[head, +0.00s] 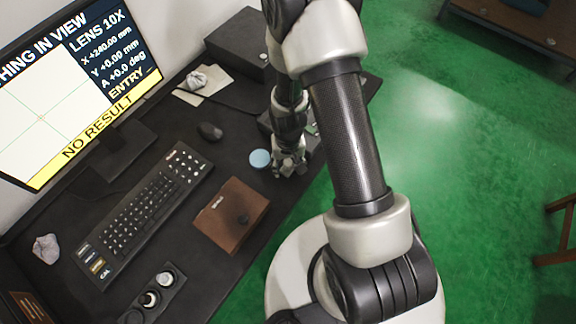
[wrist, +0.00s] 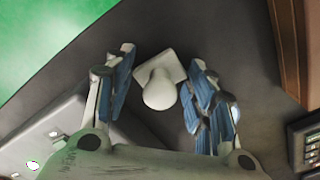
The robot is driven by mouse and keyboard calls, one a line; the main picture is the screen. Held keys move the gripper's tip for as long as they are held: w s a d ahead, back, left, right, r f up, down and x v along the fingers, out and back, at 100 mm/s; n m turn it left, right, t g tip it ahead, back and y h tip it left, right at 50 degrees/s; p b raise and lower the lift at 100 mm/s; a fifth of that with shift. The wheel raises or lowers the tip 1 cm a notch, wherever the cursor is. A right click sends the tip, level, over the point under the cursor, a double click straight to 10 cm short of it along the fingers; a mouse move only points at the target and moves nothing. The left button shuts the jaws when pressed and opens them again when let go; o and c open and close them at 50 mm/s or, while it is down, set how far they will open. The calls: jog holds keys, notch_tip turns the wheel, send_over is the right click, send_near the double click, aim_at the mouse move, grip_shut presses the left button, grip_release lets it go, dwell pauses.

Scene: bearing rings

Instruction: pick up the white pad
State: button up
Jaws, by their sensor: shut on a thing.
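The white pad (wrist: 160,88) shows in the wrist view as a pale square plate with a rounded knob, between the two blue-lined fingers of my gripper (wrist: 160,90). My gripper is shut on it, with one finger on each side. In the head view my gripper (head: 289,168) is low at the right part of the dark desk, beside a light blue disc. I cannot make out the pad in the head view. Whether the pad touches the desk is not clear.
The light blue disc (head: 260,158) lies just left of my gripper. A brown box (head: 231,215), a mouse (head: 210,131) and a keyboard (head: 145,212) are on the desk (head: 185,245). A monitor (head: 75,85) stands at the left. A dark box (head: 237,45) is at the back.

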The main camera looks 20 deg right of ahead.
aim_at(288, 162)
jog(key=shift+c, duration=0.8)
notch_tip(288, 162, up, 20)
jog(key=p, duration=0.7)
